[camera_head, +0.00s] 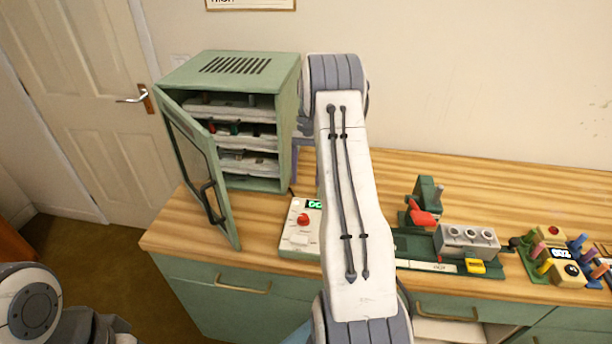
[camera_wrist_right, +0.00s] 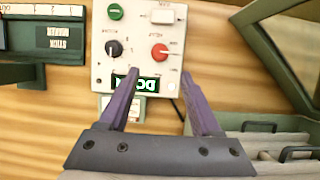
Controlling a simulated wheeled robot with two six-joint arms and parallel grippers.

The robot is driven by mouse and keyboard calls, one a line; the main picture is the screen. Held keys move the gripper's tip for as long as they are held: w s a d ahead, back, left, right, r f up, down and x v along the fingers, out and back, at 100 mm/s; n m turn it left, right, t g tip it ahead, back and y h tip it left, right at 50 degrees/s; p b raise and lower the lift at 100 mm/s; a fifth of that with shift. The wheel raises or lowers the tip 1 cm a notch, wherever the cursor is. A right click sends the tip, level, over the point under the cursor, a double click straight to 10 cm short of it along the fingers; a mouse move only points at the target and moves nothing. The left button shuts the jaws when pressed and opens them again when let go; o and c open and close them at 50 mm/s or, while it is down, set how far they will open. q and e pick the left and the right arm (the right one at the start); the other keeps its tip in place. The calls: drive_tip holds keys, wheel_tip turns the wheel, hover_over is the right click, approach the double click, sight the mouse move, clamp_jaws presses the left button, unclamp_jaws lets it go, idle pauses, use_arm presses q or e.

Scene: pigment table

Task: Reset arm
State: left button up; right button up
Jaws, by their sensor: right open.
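My right gripper (camera_wrist_right: 160,76) is open and empty in the right wrist view, its two purple fingers spread over the wooden top and the lower edge of a white control panel. In the head view it is mostly hidden behind my raised right arm. The panel (camera_wrist_right: 137,20) has a red knob (camera_wrist_right: 160,51), a black knob, a green button and a green-lit display (camera_wrist_right: 138,84). In the head view the panel (camera_head: 300,240) lies left of my arm. Part of my left arm shows at the lower left; its gripper is out of view.
A green cabinet (camera_head: 240,72) stands at the back left with its glazed door (camera_head: 205,182) swung open and shelves of trays inside. Right of my arm are a green and red device (camera_head: 424,208), a grey block with round holes (camera_head: 466,241) and coloured pegs. The back right counter is clear.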

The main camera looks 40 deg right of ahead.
idle(0.4)
drive_tip(key=s+a+r+n+t+h, duration=0.1)
drive_tip(key=s+a+n+t+h, duration=0.15)
drive_tip(key=a, duration=0.65)
drive_tip(key=s+a+r+n+t+h, duration=0.1)
drive_tip(key=a+n, duration=0.3)
drive_tip(key=a, duration=0.4)
drive_tip(key=s+a+r+n, duration=0.2)
drive_tip(key=s+a+n, duration=0.1)
drive_tip(key=s+a, duration=0.4)
drive_tip(key=s+a+r+n, duration=0.2)
drive_tip(key=s+a+n, duration=0.2)
drive_tip(key=s+a, duration=0.3)
drive_tip(key=s+a+r+n+y, duration=0.1)
drive_tip(key=s+a+n, duration=0.3)
drive_tip(key=s+a, duration=0.3)
drive_tip(key=shift+s+a+r+g, duration=0.15)
drive_tip(key=shift+a+r+g, duration=0.1)
drive_tip(key=shift+r+g, duration=0.15)
